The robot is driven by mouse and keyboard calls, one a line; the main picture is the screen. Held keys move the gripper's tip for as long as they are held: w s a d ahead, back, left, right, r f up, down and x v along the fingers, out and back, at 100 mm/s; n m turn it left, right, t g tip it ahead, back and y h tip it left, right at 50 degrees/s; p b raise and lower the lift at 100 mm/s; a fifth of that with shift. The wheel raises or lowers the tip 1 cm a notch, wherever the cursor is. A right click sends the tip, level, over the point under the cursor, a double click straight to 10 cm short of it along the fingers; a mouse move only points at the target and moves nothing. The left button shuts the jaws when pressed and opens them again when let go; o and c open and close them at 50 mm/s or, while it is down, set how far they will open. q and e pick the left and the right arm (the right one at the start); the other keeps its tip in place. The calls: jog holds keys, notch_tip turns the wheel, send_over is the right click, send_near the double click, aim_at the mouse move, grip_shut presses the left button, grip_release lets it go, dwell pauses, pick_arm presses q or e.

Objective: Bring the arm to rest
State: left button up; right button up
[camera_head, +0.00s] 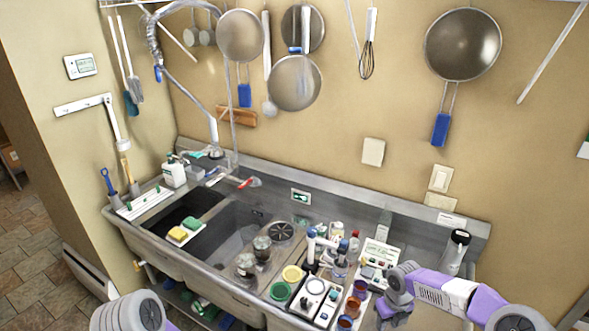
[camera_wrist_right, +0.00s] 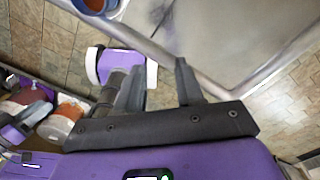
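My right arm, purple and grey, comes in from the right in the head view and bends down at the front edge of the sink counter. Its gripper (camera_head: 388,315) hangs low there, beside the small brown-red cups. In the right wrist view my right gripper (camera_wrist_right: 159,68) has its two dark fingers apart, with nothing held between them. The fingers point past the counter's metal edge (camera_wrist_right: 185,57), over the tiled floor. A grey-white part of my left arm shows at the bottom left of the head view; the left gripper is out of view.
The steel sink (camera_head: 225,250) holds jars (camera_head: 262,248). A dark-capped canister (camera_head: 456,250) stands behind my right arm.

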jog(key=a+f+m, duration=0.1)
jog(key=f, duration=0.1)
jog(key=a+f+m+y+b, duration=0.1)
jog(key=a+f+m, duration=0.1)
jog(key=a+f+m+b, duration=0.1)
jog(key=a+f, duration=0.1)
jog(key=f, duration=0.1)
jog(key=shift+w+a+g+y, duration=0.15)
jog(key=shift+a+g+y, duration=0.1)
jog(key=shift+g+y, duration=0.05)
jog(key=s+a+f+m+y+b, duration=0.3)
jog(key=s+a+f+m+b, duration=0.4)
jog(key=s+a+f+m, duration=0.6)
pick_arm(q)
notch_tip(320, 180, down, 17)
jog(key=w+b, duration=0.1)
jog(key=b, duration=0.6)
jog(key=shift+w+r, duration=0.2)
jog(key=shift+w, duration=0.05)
pick_arm(e)
jog(key=s+f+m, duration=0.4)
jog(key=f+m, duration=0.1)
jog(key=m, duration=0.7)
jog(key=s+d+f+m+t, duration=0.1)
jog(key=s+f+m, duration=0.4)
jog(key=m, duration=0.7)
jog(key=shift+f+m+h, duration=0.3)
jog(key=shift+f+m, duration=0.1)
jog(key=shift+f, duration=0.15)
jog(key=shift+s+d, duration=0.15)
